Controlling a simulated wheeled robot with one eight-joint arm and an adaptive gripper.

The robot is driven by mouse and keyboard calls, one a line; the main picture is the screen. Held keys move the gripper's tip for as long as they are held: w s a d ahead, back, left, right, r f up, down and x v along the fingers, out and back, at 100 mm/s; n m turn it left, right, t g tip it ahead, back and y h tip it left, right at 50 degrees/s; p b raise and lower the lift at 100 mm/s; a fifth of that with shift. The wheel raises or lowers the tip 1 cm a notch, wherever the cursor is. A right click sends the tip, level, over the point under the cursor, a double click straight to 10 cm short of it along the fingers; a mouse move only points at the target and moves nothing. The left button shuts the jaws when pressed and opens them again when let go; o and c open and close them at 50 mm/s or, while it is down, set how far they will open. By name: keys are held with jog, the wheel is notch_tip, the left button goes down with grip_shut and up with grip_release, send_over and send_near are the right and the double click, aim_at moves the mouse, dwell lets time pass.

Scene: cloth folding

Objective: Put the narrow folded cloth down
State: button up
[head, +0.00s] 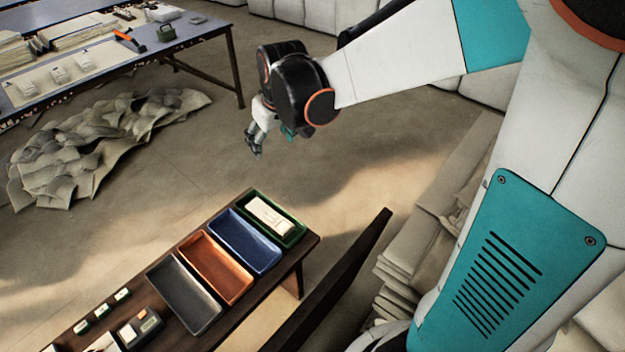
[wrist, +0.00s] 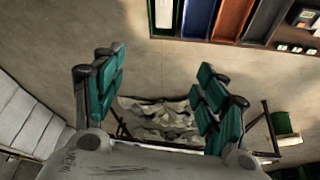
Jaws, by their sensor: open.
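A cream narrow folded cloth (head: 268,214) lies flat in the green tray (head: 297,237), at the right end of the row of trays on the low dark table. In the wrist view the pale cloth (wrist: 164,14) shows at the top edge, partly cut off, inside the green tray (wrist: 152,22). My gripper (head: 271,142) hangs in the air over the floor, beyond the green tray and clear of it. In the wrist view my gripper (wrist: 162,62) has its two teal-padded fingers wide apart, with nothing between them. The gripper is not touching the cloth.
A blue tray (head: 243,242), an orange tray (head: 216,268) and a dark grey tray (head: 184,296) line the low table (head: 145,270), with small items at its near left end. Crumpled grey fabric (head: 85,150) lies on the floor below a blue-topped table (head: 200,31). The floor between is clear.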

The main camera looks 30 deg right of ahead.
jog(key=s+r+m+t, duration=0.1)
jog(key=s+r, duration=0.1)
jog(key=s, duration=0.9)
jog(key=s+r+m+t, duration=0.1)
jog(key=s+r, duration=0.2)
jog(key=s, duration=0.7)
jog(key=shift+s+r+t, duration=0.25)
jog(key=shift+s+t, duration=0.05)
jog(key=shift+s, duration=0.05)
jog(key=shift+a, duration=0.1)
